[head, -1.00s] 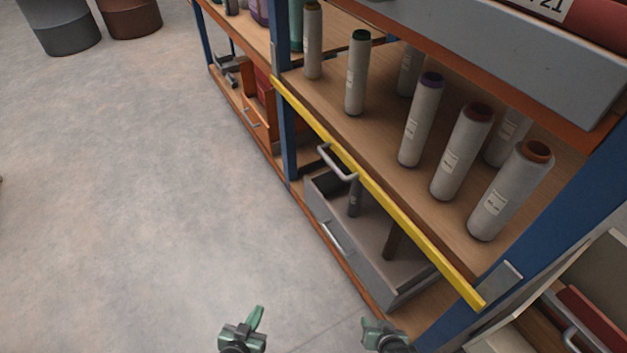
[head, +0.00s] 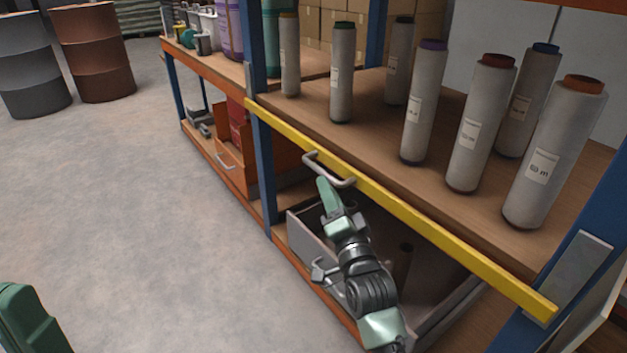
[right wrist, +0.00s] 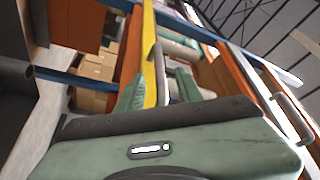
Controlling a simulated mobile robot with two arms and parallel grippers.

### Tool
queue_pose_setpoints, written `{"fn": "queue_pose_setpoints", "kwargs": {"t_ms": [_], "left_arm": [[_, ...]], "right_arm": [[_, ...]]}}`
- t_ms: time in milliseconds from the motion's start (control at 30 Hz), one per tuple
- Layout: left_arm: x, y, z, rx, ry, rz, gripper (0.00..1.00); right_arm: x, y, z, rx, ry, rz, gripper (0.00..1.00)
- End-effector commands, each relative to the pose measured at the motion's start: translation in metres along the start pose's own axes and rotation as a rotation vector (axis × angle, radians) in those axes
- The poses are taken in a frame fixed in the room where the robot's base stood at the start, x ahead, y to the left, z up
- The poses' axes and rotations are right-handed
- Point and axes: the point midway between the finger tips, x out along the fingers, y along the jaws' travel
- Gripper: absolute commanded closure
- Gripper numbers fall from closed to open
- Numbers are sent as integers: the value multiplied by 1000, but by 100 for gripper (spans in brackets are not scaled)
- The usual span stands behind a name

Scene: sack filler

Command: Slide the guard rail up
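The guard rail (head: 410,213) is a yellow bar along the front edge of the shelf. A grey handle (head: 328,170) sticks out from it. My right gripper (head: 326,188) is just below and in front of the handle. In the right wrist view its green fingers (right wrist: 158,92) stand apart, with the handle (right wrist: 159,70) between them and the yellow rail (right wrist: 149,60) behind. I cannot tell whether a finger touches the handle. My left gripper is not in view; only a green part of my left arm shows at the lower left.
Several grey rolls with coloured tops (head: 477,125) stand on the shelf behind the rail. A grey open drawer (head: 306,240) is below, under my right arm. A blue post (head: 264,160) stands at the rail's left end. Drums (head: 92,55) are far left; floor there is clear.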

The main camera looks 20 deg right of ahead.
Motion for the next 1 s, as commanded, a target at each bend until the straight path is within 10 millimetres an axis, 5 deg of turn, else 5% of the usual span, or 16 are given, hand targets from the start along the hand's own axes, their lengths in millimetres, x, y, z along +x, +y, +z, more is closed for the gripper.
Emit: {"fn": "queue_pose_setpoints", "kwargs": {"t_ms": [400,833,967,1000], "left_arm": [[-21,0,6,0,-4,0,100],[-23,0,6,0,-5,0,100],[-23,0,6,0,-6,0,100],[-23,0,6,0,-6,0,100]], "right_arm": [[60,2,1,-4,-1,0,64],[70,1,1,-3,-2,3,64],[70,1,1,-3,-2,3,100],[70,1,1,-3,-2,3,100]]}}
